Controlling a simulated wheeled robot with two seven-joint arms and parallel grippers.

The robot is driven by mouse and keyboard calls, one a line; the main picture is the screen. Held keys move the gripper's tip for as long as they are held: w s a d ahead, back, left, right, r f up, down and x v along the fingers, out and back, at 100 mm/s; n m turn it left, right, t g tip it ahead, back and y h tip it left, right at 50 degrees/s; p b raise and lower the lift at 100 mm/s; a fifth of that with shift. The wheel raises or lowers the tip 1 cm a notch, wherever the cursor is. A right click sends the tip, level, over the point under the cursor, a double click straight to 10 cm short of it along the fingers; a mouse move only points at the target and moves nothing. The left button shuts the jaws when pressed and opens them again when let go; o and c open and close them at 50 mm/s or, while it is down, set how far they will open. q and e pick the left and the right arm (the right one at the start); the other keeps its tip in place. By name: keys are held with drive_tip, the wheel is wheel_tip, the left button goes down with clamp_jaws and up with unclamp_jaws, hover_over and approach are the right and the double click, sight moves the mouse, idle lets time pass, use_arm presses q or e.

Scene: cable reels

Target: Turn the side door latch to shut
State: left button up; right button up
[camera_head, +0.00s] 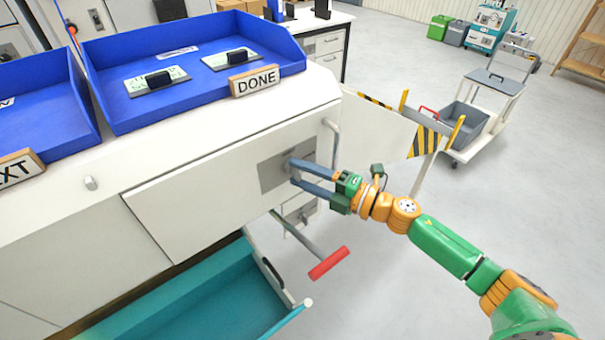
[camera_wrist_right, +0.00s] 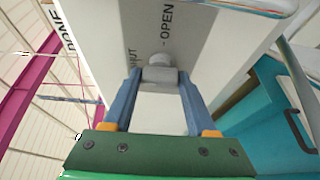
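The side door latch is a small grey knob (camera_head: 288,164) on a grey plate (camera_head: 271,177) set in the white side panel (camera_head: 200,205). In the right wrist view the latch (camera_wrist_right: 160,72) is at upper middle, with a partly hidden "SHUT" marking at its left and "OPEN" at its right. My right gripper (camera_head: 293,172) is at the plate, its two blue fingers apart. In the wrist view the fingers (camera_wrist_right: 159,88) stand on either side of the latch; I see no clear grip on it. My left gripper is out of view.
Blue trays with "DONE" (camera_head: 254,80) and "NEXT" signs stand on the white top. Below the panel are a red-handled lever (camera_head: 329,263) and an open teal drawer (camera_head: 205,300). A striped white flap (camera_head: 380,125) and a trolley (camera_head: 490,95) are at right.

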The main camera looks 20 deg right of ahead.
drive_tip(key=o, duration=0.3)
drive_tip(key=b+v, duration=0.2)
drive_tip(key=v, duration=0.5)
drive_tip(key=shift+b, duration=0.35)
